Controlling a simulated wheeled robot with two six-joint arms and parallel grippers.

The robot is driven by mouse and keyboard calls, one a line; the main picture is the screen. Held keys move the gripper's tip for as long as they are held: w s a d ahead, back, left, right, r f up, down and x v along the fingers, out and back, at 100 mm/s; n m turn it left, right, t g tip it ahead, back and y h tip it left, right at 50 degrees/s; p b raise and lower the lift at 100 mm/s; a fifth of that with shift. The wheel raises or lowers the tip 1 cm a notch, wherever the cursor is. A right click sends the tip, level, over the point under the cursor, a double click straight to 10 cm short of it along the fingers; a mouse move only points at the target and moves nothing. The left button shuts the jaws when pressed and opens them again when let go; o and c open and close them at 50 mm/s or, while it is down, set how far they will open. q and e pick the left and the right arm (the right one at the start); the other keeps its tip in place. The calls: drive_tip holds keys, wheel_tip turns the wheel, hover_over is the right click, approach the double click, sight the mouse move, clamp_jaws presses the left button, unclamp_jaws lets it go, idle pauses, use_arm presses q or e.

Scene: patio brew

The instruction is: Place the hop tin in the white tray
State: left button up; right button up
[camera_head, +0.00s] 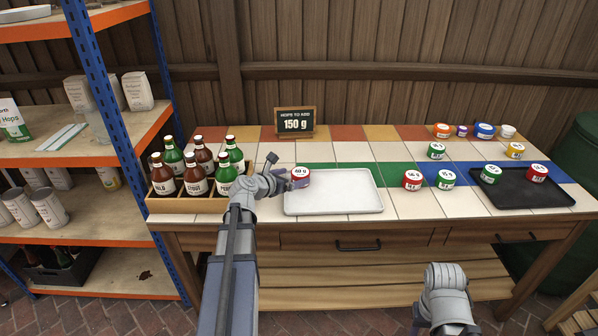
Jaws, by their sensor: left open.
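The white tray (345,197) lies on the tiled table, in front of the middle. A small tin (301,180) with a white lid marked with a gram figure is at the tray's back left corner; I cannot tell whether it rests on the tray floor. My left gripper (288,182) is open, just left of this tin and close to it; its fingers are small and partly hidden by the wrist. My right arm shows at the lower right, in front of the table, but its gripper does not show.
A sign (295,121) reads "150 g". A wooden crate (190,205) of bottles stands left of my left arm. A red tin (412,181) and a green tin (446,180) stand right of the white tray. A black tray (525,194) holds two tins. Several tins stand behind.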

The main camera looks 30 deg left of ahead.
use_arm(q)
drive_tip(key=p+v, duration=0.2)
drive_tip(key=v, duration=0.4)
drive_tip(key=shift+s+r, duration=0.15)
drive_tip(key=shift+s, duration=0.2)
